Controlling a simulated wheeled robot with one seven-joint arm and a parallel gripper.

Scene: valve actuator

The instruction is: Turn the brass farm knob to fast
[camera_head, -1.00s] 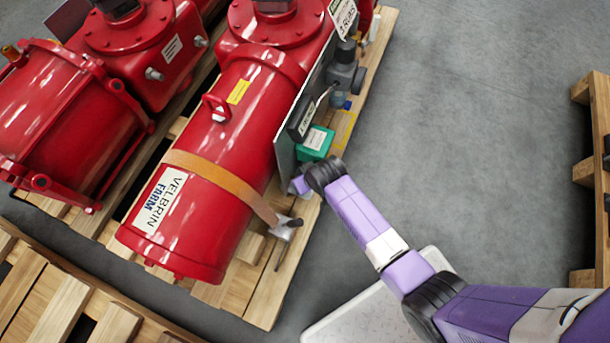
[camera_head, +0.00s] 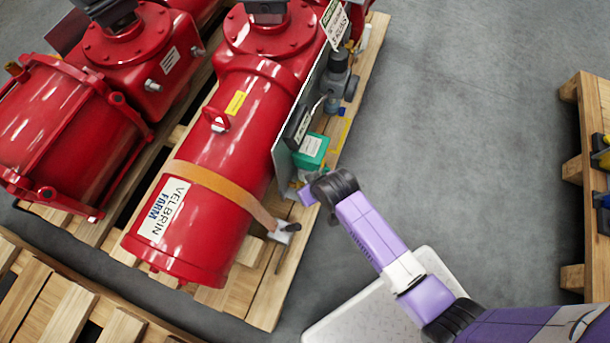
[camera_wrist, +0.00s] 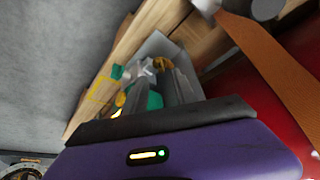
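The red actuator cylinder (camera_head: 215,150) labelled VELBRIN FARM lies on a wooden pallet, with a grey panel (camera_head: 284,160) along its right side. My gripper (camera_head: 306,195) is at the panel's near end, just below a green box (camera_head: 311,150). In the wrist view a small brass part (camera_wrist: 162,62) shows beyond the grey finger parts (camera_wrist: 165,85); a second yellowish part (camera_wrist: 120,100) shows at their left. I cannot tell which is the farm knob, nor read any fast mark. Whether the fingers touch brass, and their gap, is unclear.
An orange strap (camera_head: 215,185) crosses the cylinder to a grey buckle (camera_head: 285,232) close below my gripper. A grey fitting (camera_head: 338,80) stands farther up the panel. Another red actuator (camera_head: 65,125) lies left. Grey floor (camera_head: 450,130) is open to the right, up to another pallet (camera_head: 572,180).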

